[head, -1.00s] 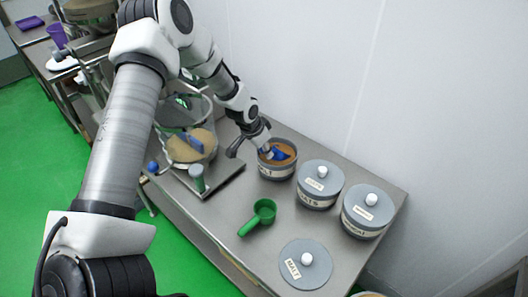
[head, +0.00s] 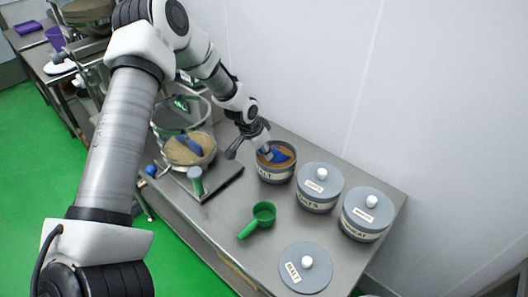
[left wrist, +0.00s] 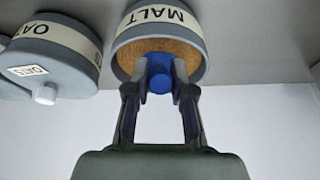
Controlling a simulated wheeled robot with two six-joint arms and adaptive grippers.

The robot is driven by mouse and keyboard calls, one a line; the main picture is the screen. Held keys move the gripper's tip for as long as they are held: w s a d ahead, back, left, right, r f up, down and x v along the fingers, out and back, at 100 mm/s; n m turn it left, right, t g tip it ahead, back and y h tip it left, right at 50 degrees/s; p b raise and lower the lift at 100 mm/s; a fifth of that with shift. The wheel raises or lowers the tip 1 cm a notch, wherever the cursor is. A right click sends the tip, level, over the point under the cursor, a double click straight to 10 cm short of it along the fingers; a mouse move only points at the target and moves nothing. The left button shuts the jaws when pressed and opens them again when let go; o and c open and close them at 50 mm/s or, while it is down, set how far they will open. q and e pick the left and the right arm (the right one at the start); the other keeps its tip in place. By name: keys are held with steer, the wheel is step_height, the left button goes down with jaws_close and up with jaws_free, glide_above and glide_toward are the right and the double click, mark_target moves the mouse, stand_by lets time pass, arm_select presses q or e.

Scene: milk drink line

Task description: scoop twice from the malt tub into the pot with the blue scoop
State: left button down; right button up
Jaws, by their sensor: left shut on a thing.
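The malt tub (head: 275,174) stands open on the steel table, with brown powder inside; its MALT label shows in the left wrist view (left wrist: 158,18). My left gripper (head: 264,149) reaches down at the tub's rim. It is shut on the blue scoop (head: 279,155), whose bowl is at the powder inside the tub; how deep it sits I cannot tell. In the left wrist view the fingers grip the blue scoop (left wrist: 160,72) in front of the powder. The pot (head: 208,128) is a large see-through vessel left of the tub, partly behind my arm, with tan contents and a blue object over them.
Two lidded grey tubs, oats (head: 319,188) and wheat (head: 366,215), stand right of the malt tub. The malt lid (head: 305,267) lies at the front. A green scoop (head: 259,218) lies on the table.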

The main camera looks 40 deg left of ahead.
stand_by(0.5)
arm_select(q)
step_height(320, 180, up, 6)
steer(key=p, duration=0.5)
steer(key=shift+f, duration=0.15)
steer(key=r+t+p, duration=0.1)
steer(key=p, duration=0.2)
steer(key=shift+r+t, duration=0.1)
steer(key=shift+t, duration=0.2)
steer(key=shift+s+r+t+h+p, duration=0.1)
steer(key=shift+r+t+h+p, duration=0.25)
steer(key=shift+t+p, duration=0.4)
steer(key=shift+r+t+h+b, duration=0.25)
steer(key=shift+r+t+b, duration=0.05)
steer(key=shift+t+b, duration=0.7)
steer(key=shift+r+t+b, duration=0.7)
steer(key=shift+t+b, duration=0.25)
steer(key=shift+t, duration=0.2)
steer(key=shift+r, duration=0.2)
steer(key=shift+r+t+h, duration=0.3)
